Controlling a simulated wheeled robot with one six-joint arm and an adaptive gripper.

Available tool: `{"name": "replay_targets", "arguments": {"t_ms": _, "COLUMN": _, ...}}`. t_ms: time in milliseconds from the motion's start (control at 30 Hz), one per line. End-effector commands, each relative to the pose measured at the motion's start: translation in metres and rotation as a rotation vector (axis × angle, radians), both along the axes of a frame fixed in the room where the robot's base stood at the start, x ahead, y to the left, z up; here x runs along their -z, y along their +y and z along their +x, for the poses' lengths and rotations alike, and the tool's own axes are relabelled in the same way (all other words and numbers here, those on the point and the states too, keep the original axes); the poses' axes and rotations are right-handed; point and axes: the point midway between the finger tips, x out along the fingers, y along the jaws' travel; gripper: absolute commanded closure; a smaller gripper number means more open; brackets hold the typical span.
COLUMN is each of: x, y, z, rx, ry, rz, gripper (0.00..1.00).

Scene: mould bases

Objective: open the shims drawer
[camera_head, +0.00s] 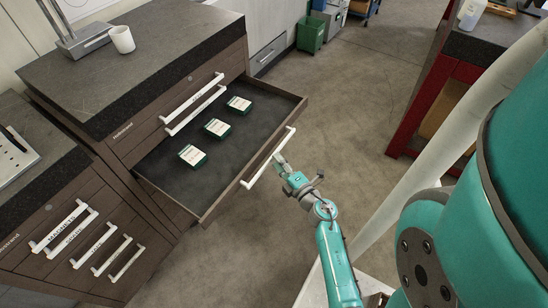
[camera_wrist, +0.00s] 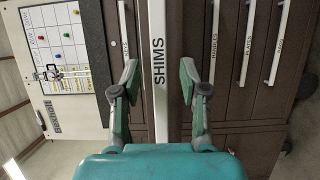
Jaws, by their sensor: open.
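The shims drawer (camera_head: 160,173) stands pulled well out of the dark brown cabinet in the head view, with several sides of its grey inner floor visible. Three green boxes with white labels (camera_head: 192,156) lie in it. Its long white bar handle (camera_head: 268,158) runs along the front; in the wrist view the handle (camera_wrist: 159,20) reads SHIMS. My gripper (camera_head: 283,163) is at the handle's near side. In the wrist view my gripper (camera_wrist: 158,76) is open, one finger on each side of the handle, with visible gaps to it.
Shut drawers with white handles (camera_head: 122,259) are at lower left, and two more handles (camera_head: 190,97) sit above the open drawer. A white mug (camera_head: 122,39) stands on the worktop. A red bench (camera_head: 425,105) is at right. The floor between is clear.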

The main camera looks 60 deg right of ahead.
Motion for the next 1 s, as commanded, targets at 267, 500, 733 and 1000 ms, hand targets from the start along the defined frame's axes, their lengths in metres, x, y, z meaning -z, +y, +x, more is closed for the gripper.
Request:
{"name": "replay_targets", "arguments": {"t_ms": 267, "x": 0.0, "y": 0.014, "z": -0.03, "rx": 0.001, "ry": 0.0, "rz": 0.0, "gripper": 0.56}}
{"name": "replay_targets", "arguments": {"t_ms": 500, "x": 0.0, "y": 0.016, "z": -0.034, "rx": 0.0, "ry": 0.0, "rz": 0.0, "gripper": 0.56}}
{"name": "replay_targets", "arguments": {"t_ms": 733, "x": 0.0, "y": 0.016, "z": -0.034, "rx": 0.0, "ry": 0.0, "rz": -0.001, "gripper": 0.56}}
{"name": "replay_targets", "arguments": {"t_ms": 1000, "x": -0.001, "y": 0.02, "z": -0.033, "rx": -0.004, "ry": -0.006, "rz": 0.006, "gripper": 0.56}}
